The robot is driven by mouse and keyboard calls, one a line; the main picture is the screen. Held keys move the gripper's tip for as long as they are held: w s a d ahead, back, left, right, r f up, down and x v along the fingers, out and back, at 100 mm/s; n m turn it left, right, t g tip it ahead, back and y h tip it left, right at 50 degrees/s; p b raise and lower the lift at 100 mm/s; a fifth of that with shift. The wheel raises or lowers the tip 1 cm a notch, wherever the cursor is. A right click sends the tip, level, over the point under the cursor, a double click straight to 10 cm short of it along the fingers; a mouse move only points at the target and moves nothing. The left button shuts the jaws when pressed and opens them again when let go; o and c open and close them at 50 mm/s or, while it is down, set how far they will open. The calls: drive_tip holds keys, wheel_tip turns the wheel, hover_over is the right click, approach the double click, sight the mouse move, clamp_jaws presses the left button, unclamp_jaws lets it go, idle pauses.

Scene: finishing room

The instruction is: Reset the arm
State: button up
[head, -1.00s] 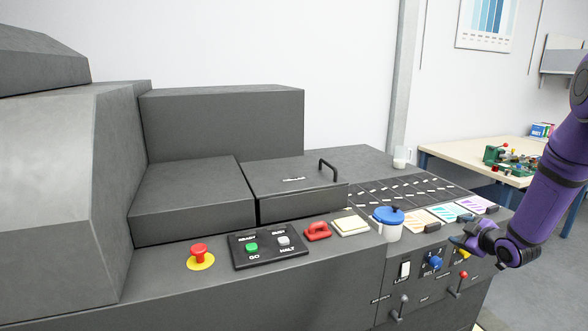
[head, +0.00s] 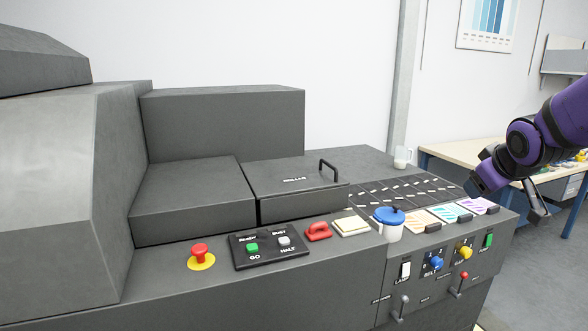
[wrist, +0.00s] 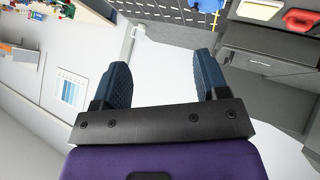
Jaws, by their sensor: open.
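My gripper (wrist: 162,70) is open in the wrist view, with its two dark blue fingers apart and nothing between them. In the head view my purple and black arm is bent at the right, raised beyond the right end of the dark grey machine (head: 330,265). The gripper's fingers are hard to make out there. The arm appears clear of the machine's controls, including a blue knob (head: 437,263), a yellow knob (head: 465,253) and a green switch (head: 488,240).
A workbench (head: 450,152) is behind my arm. Floor at the far right is clear.

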drive_tip(key=s+a+r+m+g+y, duration=0.1)
drive_tip(key=s+a, duration=0.3)
drive_tip(key=s, duration=0.8)
drive_tip(key=s+a+r+m+g+y, duration=0.1)
drive_tip(key=s+a, duration=0.4)
drive_tip(key=s, duration=0.7)
drive_tip(key=shift+s+a+r+m+g, duration=0.2)
drive_tip(key=shift+r+m+g, duration=0.4)
drive_tip(key=shift+m+g, duration=0.3)
